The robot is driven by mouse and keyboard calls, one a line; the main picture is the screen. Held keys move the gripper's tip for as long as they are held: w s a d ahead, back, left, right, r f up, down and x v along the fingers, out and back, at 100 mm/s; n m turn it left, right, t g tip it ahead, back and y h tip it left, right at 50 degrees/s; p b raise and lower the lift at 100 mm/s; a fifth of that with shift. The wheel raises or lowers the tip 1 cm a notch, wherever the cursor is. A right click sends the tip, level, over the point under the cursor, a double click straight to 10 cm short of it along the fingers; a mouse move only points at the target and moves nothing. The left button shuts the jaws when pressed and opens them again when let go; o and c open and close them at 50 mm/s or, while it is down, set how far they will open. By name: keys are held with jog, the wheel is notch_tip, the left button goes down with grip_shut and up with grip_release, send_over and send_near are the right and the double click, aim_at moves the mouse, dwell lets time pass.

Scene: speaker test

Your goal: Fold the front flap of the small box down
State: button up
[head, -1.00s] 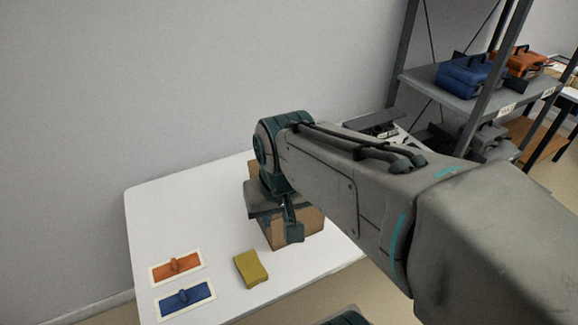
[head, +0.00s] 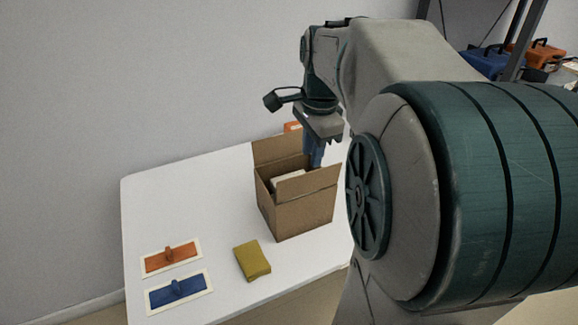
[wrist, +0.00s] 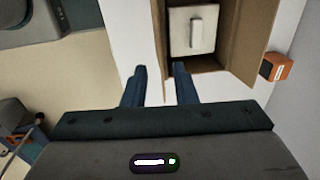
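The small brown cardboard box (head: 303,216) stands on the white table, its top open. Its front flap (head: 308,184) stands up, tilted outward. Another flap (head: 278,152) stands up at the back. A white block with a raised bar (wrist: 194,32) lies inside the box. My gripper (head: 315,152) is at the box's right side, fingers pointing down. In the wrist view, its two blue fingers (wrist: 161,86) are apart with nothing gripped between them. One finger is near the box's edge; whether it touches is unclear.
A yellow sponge-like block (head: 252,261), an orange-handled plate (head: 171,256) and a blue one (head: 179,292) lie on the table (head: 200,205). A small orange box (wrist: 277,66) is beside the cardboard box. A shelf with cases (head: 484,62) stands at right. The table's left is clear.

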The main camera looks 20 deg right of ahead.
aim_at(307, 187)
jog(key=f, duration=0.6)
jog(key=w+f+b, duration=0.1)
jog(key=f, duration=0.2)
jog(key=shift+w+f, duration=0.1)
jog(key=shift+f, duration=0.15)
grip_shut()
dwell(0.9)
jog(key=shift+a, duration=0.2)
jog(key=shift+d+r, duration=0.1)
jog(key=shift+r, duration=0.05)
